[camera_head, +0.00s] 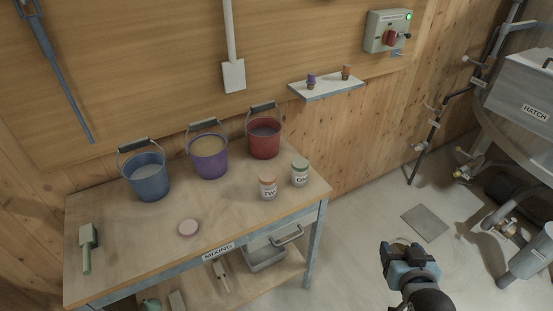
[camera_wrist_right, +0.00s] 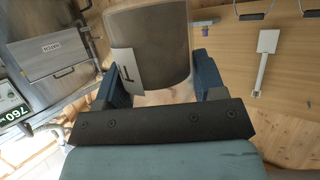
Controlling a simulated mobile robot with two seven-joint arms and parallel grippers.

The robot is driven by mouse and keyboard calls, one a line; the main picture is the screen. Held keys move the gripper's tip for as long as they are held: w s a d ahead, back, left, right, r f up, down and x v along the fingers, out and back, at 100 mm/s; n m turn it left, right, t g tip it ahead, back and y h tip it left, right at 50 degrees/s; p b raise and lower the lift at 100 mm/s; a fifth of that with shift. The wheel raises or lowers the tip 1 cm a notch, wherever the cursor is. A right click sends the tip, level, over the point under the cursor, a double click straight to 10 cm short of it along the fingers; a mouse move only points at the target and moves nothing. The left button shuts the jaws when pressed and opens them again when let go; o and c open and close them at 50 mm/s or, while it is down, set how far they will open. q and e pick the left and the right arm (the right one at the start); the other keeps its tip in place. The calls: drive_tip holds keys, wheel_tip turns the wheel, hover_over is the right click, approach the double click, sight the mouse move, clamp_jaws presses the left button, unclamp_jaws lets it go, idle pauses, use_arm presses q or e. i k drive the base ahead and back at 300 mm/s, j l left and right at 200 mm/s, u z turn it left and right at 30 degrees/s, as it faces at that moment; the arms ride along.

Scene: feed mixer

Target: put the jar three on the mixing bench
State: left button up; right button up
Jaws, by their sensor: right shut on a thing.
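My right gripper (camera_head: 406,256) is over the floor, right of the mixing bench (camera_head: 130,255) and apart from it. In the right wrist view my right gripper (camera_wrist_right: 163,78) is shut on a greyish see-through jar (camera_wrist_right: 155,45) with a white label. Only part of one letter shows, so I cannot read its number. In the head view I cannot make out this jar. My left gripper is not in view.
A blue bucket (camera_head: 146,177), a purple bucket (camera_head: 209,156) and a red bucket (camera_head: 264,138) line the bench's back. The front right of the bench top is clear. A hatch machine (camera_head: 520,90) stands right.

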sight(146, 250)
drive_tip(key=k+j+u, duration=0.1)
drive_tip(key=j+u, duration=0.3)
drive_tip(key=k+j+u, duration=0.1)
drive_tip(key=j+u, duration=0.15)
drive_tip(key=u, duration=0.15)
drive_tip(key=j+u, duration=0.8)
drive_tip(key=l, duration=0.1)
